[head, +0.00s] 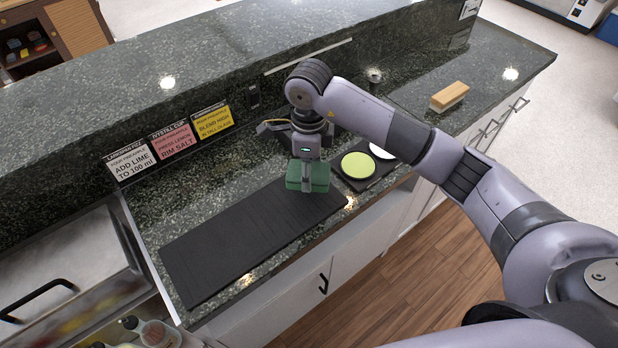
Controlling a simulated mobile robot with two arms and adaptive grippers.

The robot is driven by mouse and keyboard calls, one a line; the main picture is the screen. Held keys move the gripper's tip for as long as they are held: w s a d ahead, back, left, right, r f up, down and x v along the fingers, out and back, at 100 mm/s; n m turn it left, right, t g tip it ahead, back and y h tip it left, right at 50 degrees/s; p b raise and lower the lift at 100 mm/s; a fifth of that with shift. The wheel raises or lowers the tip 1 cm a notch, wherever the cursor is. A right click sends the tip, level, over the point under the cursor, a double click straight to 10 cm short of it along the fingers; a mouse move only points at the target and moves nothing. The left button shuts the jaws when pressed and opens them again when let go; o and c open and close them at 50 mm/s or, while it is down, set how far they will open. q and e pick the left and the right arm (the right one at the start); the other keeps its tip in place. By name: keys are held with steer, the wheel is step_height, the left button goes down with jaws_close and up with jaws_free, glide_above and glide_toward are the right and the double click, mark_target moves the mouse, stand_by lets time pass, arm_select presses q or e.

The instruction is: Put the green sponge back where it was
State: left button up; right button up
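The green sponge (321,178) is a small flat block at the right end of the long black ribbed mat (232,240). My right gripper (307,182) points down over it. One finger lies against the sponge's near side, and the far finger is hidden; the gripper looks shut on the sponge. I cannot tell whether the sponge rests on the mat or is held just above it. My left gripper is not in view.
Right of the sponge, a dark tray (379,178) holds a yellow-green disc (358,166) and a white one (381,150). A wooden-backed block (450,96) lies farther right. Three cards (174,141) stand along the raised bar wall. Bottles (150,331) stand at lower left.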

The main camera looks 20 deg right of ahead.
step_height(320, 180, down, 4)
steer(key=shift+f+p, duration=0.25)
steer(key=shift+p, duration=0.25)
steer(key=shift+f, duration=0.1)
steer(key=shift+f, duration=0.2)
steer(key=o, duration=1)
steer(key=shift+r, duration=0.1)
